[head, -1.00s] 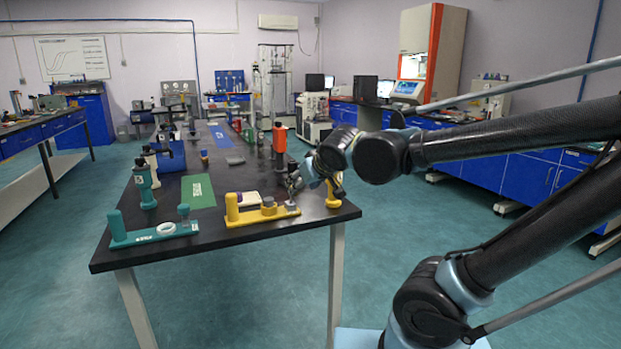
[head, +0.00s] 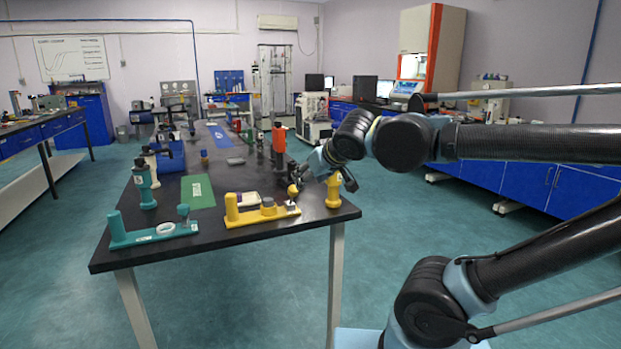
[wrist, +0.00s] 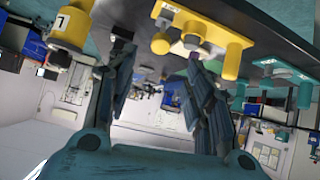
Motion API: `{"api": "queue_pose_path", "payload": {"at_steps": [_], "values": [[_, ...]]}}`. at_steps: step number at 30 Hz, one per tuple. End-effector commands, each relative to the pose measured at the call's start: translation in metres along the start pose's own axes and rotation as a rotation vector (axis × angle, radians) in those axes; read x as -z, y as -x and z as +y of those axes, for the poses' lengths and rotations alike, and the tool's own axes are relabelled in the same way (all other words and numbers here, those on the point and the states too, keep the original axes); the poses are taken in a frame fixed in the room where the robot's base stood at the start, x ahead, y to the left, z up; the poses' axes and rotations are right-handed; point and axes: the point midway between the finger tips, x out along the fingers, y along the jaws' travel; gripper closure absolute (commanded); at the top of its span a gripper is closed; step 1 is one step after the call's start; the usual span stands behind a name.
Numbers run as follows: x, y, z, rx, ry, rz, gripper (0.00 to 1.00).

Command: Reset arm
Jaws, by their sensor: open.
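My gripper (head: 322,183) is open and empty above the near right corner of the black table (head: 250,233). Its spread fingers also show in the wrist view (wrist: 158,60), with nothing between them. A yellow fixture (head: 247,218) with a post and round parts lies just left of the gripper; it shows upside down in the wrist view (wrist: 205,32). A small yellow knob (head: 293,190) is close to the left finger; whether they touch is unclear. A yellow cylinder (head: 333,193) stands at the corner, partly behind the gripper in the head view; the wrist view shows it marked 7 (wrist: 70,22).
A teal fixture (head: 155,236) lies at the near left table edge, with a teal bottle (head: 144,185) behind it. Blue cabinets (head: 520,180) line the right wall. Open floor lies right of the table.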

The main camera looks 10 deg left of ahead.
Motion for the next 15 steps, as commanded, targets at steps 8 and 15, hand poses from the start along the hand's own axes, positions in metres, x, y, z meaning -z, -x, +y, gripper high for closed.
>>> {"api": "queue_pose_path", "payload": {"at_steps": [8,15], "values": [[-0.011,-0.003,0.015,-0.032,-0.018,-0.028,0.53],[-0.059,-0.009,0.071,-0.142,-0.088,-0.149,0.53]]}}
